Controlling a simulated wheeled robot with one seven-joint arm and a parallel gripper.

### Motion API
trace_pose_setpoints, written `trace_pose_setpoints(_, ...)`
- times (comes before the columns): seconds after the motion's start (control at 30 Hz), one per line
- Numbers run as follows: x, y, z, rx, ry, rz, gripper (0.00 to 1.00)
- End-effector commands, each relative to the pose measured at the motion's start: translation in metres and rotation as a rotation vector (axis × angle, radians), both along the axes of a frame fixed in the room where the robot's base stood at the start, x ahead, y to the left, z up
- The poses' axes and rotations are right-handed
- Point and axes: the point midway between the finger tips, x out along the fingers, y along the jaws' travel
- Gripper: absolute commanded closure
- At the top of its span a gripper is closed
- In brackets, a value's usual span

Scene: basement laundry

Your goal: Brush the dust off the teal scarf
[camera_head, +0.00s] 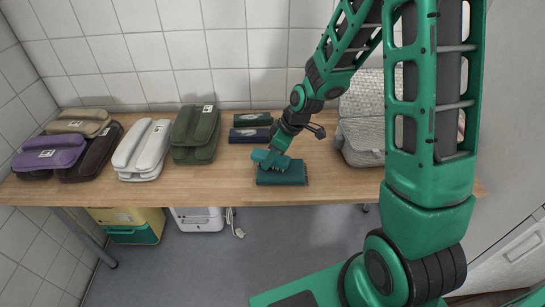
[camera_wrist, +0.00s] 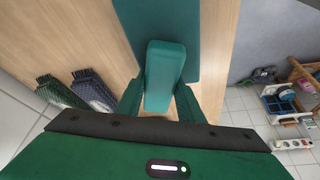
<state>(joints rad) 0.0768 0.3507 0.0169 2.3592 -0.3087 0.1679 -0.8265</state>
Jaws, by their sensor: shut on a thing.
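The teal scarf (camera_head: 290,177) lies folded flat near the front edge of the wooden table, with a fringe at its right end. It also shows as a dark teal panel at the top of the wrist view (camera_wrist: 150,20). My gripper (camera_head: 277,147) is shut on a teal brush (camera_head: 266,159), whose smooth body lies between the two fingers in the wrist view (camera_wrist: 165,72). The brush is over the scarf's upper left part. Its underside is hidden, so I cannot tell whether it touches. Dust on the scarf is too small to make out.
Behind the scarf lie a folded navy scarf (camera_head: 249,135) and a dark green one (camera_head: 249,119). Folded olive (camera_head: 196,136), white (camera_head: 142,150) and purple (camera_head: 50,153) items lie to the left. A grey bag-like item (camera_head: 361,137) stands to the right. Bare table lies left of the scarf.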

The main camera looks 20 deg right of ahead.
Motion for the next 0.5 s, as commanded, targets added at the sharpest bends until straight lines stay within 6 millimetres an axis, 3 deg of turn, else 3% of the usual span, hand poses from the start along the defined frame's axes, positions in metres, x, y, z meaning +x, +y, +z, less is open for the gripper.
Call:
trace_pose_setpoints(0.2, 0.002, 0.014, 0.001, 0.0, 0.0, -0.005, 0.87)
trace_pose_setpoints(0.5, 0.002, 0.014, 0.032, -0.001, -0.004, -0.005, 0.87)
